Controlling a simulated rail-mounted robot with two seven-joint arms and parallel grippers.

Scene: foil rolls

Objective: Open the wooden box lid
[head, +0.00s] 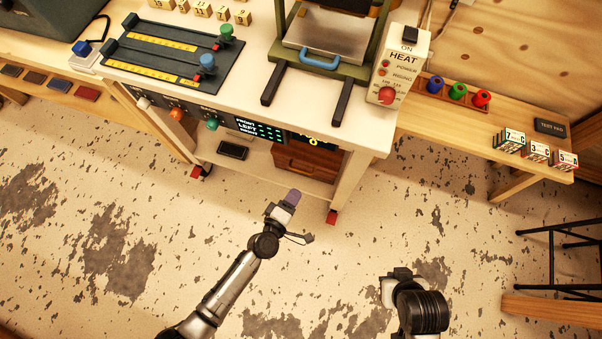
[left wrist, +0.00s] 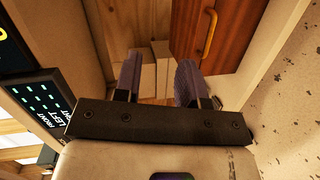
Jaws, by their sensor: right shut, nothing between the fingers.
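The reddish-brown wooden box (head: 304,160) sits on the shelf under the white workbench, partly hidden by the bench top and display panel. In the left wrist view the box (left wrist: 235,48) is at the upper right, with a brass handle (left wrist: 209,32) on its face. I cannot make out the lid as a separate part. My left gripper (head: 293,196) is in front of the shelf, below the box in the head view. In the left wrist view its fingers (left wrist: 160,78) are apart with nothing between them. My right gripper (head: 392,284) is shut and empty over the floor, away from the box.
A bench leg with a red foot (head: 332,217) stands right of my left gripper. A dark display panel (head: 260,129) hangs along the bench front edge, and a small black tray (head: 232,150) lies on the shelf. A black stool frame (head: 562,250) stands far right. The floor between is clear.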

